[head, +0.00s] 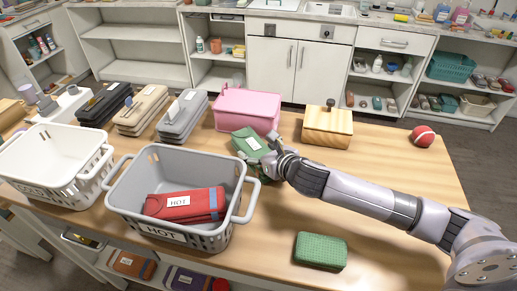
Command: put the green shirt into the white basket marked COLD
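A green folded bundle with a white label, which looks like the green shirt (243,139), lies on the wooden table in front of the pink box. My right gripper (262,167) is at its near right side, low over the table. The fingers are small and partly hidden, so I cannot tell whether they are open, shut or touching it. My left gripper is not in view.
A grey basket (187,240) marked HOT holds a red folded cloth (186,205) and stands between the shirt and the white basket. A pink box (247,110), a wooden box (328,127), a red ball (422,136) and a green textured block (320,251) are on the table.

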